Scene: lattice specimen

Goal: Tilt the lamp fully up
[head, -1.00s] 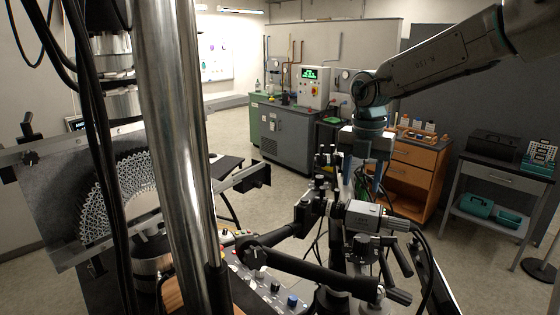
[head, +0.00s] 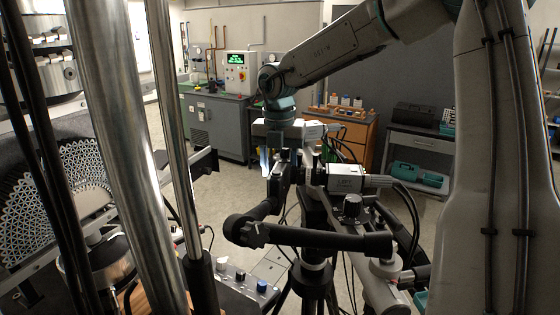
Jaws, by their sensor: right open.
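My right gripper (head: 281,158) hangs down from the arm in the middle of the head view. It is open, with a bluish finger showing on its left side. A dark upright head (head: 284,178) on a black jointed arm is directly at the fingers and may be the lamp; I cannot tell for certain. I cannot tell whether the fingers touch it, and its tilt is hard to read. My left gripper is not in view.
A boxy grey camera (head: 345,177) with cables sits just right of the fingers. A black jointed arm (head: 310,238) crosses in front. Steel columns (head: 122,130) and the lattice specimen (head: 75,190) stand at left. A knobbed control panel (head: 240,284) is below.

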